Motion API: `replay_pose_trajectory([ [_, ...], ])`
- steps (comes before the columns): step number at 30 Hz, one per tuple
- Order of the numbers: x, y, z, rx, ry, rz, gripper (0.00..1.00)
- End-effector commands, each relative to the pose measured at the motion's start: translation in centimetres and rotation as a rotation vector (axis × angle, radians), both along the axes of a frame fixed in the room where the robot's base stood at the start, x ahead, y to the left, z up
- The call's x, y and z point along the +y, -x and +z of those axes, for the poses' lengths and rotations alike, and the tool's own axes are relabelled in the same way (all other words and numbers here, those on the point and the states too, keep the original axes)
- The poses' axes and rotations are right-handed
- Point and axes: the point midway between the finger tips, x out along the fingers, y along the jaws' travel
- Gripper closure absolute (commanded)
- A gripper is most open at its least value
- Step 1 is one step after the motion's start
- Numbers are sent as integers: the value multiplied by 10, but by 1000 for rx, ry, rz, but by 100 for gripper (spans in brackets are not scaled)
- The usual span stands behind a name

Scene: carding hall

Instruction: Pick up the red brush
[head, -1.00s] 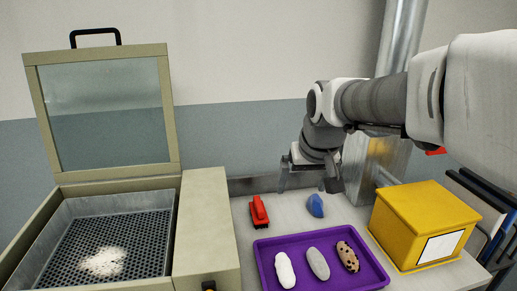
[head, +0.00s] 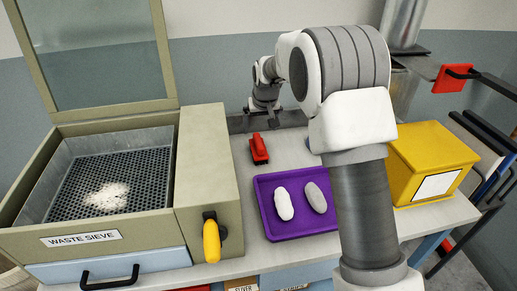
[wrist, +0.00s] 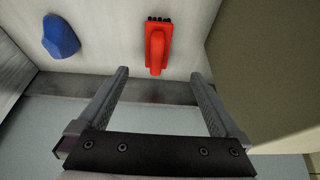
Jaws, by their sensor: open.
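A purple tray (head: 258,186) holds a white and a grey roll. My arm covers its right side. The waste sieve (head: 190,178) stands left, its glass lid raised. A yellow box (head: 412,160) is right. A blue lump (wrist: 61,36) lies beside the brush.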

Motion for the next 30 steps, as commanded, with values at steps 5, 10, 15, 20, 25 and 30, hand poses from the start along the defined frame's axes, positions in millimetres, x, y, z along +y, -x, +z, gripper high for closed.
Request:
replay_pose_trajectory([
  [5, 2, -15, -37, 2, 1, 0, 0],
  [10, 4, -27, -64, 0, 1, 0, 0],
  [15, 6, -33, -78, 0, 1, 0, 0],
  [20, 5, -37, -84, 0, 1, -1, 0],
  [25, 5, -51, -99, 1, 1, -1, 0],
  [30, 6, -60, -117, 0, 0, 0, 0],
])
